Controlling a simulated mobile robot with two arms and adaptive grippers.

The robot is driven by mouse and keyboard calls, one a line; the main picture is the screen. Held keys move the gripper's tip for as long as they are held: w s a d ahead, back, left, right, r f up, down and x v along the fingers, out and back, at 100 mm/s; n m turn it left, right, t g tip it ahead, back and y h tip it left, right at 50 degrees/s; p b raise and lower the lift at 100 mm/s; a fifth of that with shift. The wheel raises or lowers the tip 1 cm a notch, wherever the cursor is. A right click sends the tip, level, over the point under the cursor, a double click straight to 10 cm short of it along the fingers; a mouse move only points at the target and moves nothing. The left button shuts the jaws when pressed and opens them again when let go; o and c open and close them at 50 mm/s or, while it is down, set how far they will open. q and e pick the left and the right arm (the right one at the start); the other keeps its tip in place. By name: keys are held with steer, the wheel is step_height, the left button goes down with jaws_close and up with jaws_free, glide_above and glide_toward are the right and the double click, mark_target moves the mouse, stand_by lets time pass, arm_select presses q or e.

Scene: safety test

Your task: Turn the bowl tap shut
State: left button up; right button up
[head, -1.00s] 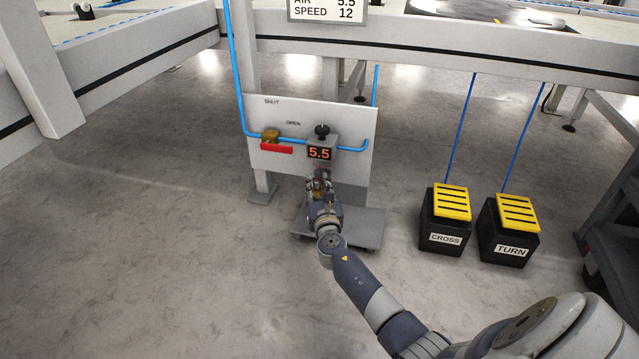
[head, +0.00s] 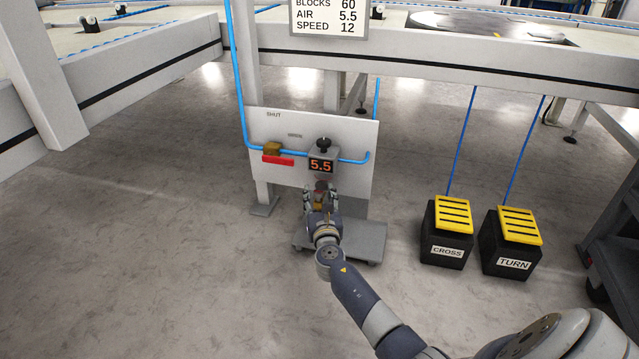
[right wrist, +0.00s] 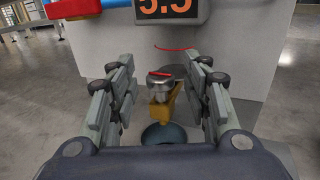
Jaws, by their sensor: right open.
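My right gripper (head: 320,193) is open in front of the white board, just below the regulator (head: 321,165) with its 5.5 display. In the right wrist view a small brass-coloured tap (right wrist: 163,108) with a silver part (right wrist: 160,86) above it stands between the spread fingers, with gaps on both sides. A dark round piece (right wrist: 165,134) shows below it. Whether the fingers touch the tap cannot be told, but none are closed on it. In the head view the fingers mostly hide it. My left gripper is not in view.
A brass valve with a red lever (head: 278,160) sits on the board (head: 354,130) left of the regulator, by SHUT and OPEN labels. A blue hose runs along the board. Conveyor frames pass above.

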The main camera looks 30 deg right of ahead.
step_height(320, 180, up, 8)
steer(key=shift+r, duration=0.7)
steer(key=shift+a, duration=0.1)
